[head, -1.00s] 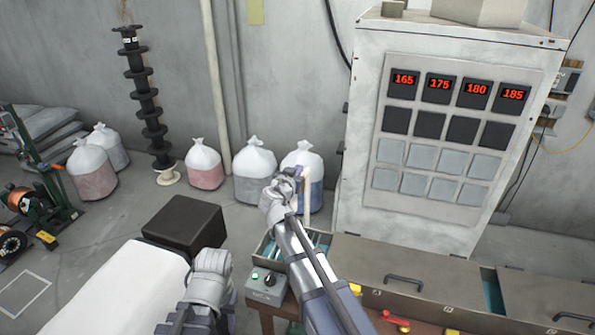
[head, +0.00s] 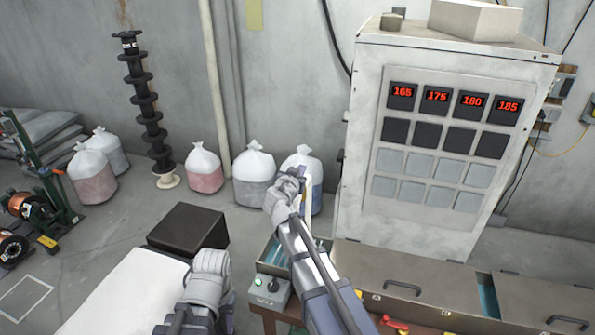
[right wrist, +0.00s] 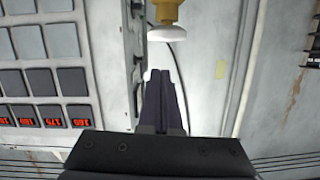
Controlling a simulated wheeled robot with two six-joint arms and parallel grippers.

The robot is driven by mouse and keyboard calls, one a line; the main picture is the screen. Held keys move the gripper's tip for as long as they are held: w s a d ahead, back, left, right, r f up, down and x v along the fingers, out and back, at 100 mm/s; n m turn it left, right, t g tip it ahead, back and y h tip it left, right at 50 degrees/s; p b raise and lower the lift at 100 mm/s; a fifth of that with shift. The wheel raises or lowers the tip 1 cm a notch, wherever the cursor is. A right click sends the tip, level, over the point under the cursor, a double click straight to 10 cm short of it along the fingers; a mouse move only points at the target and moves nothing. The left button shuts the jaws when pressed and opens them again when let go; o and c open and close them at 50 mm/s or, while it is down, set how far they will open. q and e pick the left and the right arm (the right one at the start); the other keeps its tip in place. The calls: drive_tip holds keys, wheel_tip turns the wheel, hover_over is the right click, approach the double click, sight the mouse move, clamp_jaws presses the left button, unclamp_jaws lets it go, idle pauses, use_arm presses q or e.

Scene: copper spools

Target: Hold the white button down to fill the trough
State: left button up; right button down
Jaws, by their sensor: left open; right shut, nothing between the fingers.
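The white button (right wrist: 168,34) is a round cap on a brass-coloured fitting (right wrist: 166,10) at the top of the right wrist view. My right gripper (right wrist: 161,72) is shut and empty, its tips a little below the button in that picture with a visible gap. In the head view, my right gripper (head: 298,173) is raised left of the grey cabinet and hides the button. The brown trough (head: 385,272) runs along the front of the cabinet, with blue-green showing in its openings. My left gripper (head: 178,320) is low at the bottom edge, open, its fingers hard to make out.
The grey cabinet (head: 350,190) with red number displays stands close to my right arm. A small control box (head: 268,290) sits near the trough's left end. Filled bags (head: 254,178) stand along the wall. Grey floor (head: 110,235) is free at the left.

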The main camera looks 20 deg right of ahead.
drive_tip(key=p+v, duration=0.1)
drive_tip(key=v, duration=0.8)
drive_tip(key=shift+s+a+p, duration=0.2)
drive_tip(key=shift+s+p, duration=0.05)
drive_tip(key=shift+p, duration=0.05)
drive_tip(key=shift+d, duration=0.1)
